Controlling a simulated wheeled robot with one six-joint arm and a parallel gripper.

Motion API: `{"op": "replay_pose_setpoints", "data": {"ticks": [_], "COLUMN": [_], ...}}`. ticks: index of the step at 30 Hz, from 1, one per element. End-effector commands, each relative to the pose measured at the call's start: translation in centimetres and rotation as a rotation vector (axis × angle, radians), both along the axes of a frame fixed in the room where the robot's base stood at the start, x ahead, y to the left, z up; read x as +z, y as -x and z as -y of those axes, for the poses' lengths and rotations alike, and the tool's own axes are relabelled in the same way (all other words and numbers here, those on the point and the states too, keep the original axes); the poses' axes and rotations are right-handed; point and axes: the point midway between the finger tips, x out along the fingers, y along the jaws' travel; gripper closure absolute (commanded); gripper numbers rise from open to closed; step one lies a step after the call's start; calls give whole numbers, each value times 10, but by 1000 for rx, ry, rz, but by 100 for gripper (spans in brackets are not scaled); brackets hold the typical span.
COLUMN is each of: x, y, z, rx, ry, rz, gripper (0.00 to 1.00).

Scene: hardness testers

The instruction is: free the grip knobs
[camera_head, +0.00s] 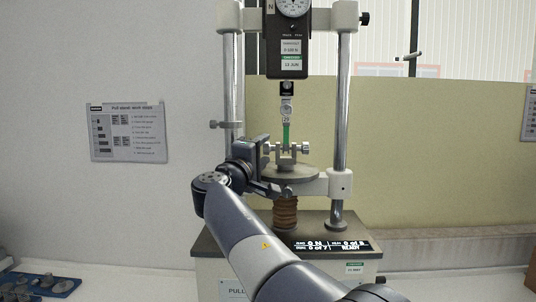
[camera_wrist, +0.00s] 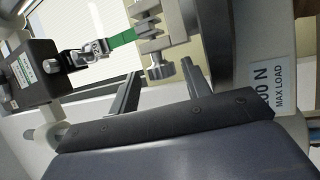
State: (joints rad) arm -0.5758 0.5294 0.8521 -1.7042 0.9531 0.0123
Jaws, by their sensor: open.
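The pull tester's lower grip (camera_head: 287,158) stands on a round plate (camera_head: 300,174), with a grip knob at its left (camera_head: 267,148) and another at its right (camera_head: 305,148). A green strip (camera_head: 286,134) runs up from it to the upper grip (camera_head: 286,108). In the wrist view, the strip (camera_wrist: 123,38) lies between the upper grip (camera_wrist: 95,49) and the lower grip (camera_wrist: 172,22). My gripper (camera_wrist: 162,67) is open and empty. One knob (camera_wrist: 160,68) appears between its fingertips; I cannot tell how far beyond them it is.
The gauge (camera_head: 288,45) hangs above between two steel columns (camera_head: 343,120). A blue tray (camera_head: 62,287) of small parts lies at lower left. A printed sheet (camera_head: 128,132) hangs on the wall.

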Motion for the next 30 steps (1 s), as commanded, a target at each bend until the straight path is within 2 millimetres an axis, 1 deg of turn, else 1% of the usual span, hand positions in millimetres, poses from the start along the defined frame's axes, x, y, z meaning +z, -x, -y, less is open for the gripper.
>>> {"op": "replay_pose_setpoints", "data": {"ticks": [1,13,30], "x": [-3,6,11], "y": [-1,-1,-1], "z": [0,-1,0], "rx": [-1,0,0], "ry": [1,1,2], "rz": [-8,-102,-271], "gripper": [50,50,50]}}
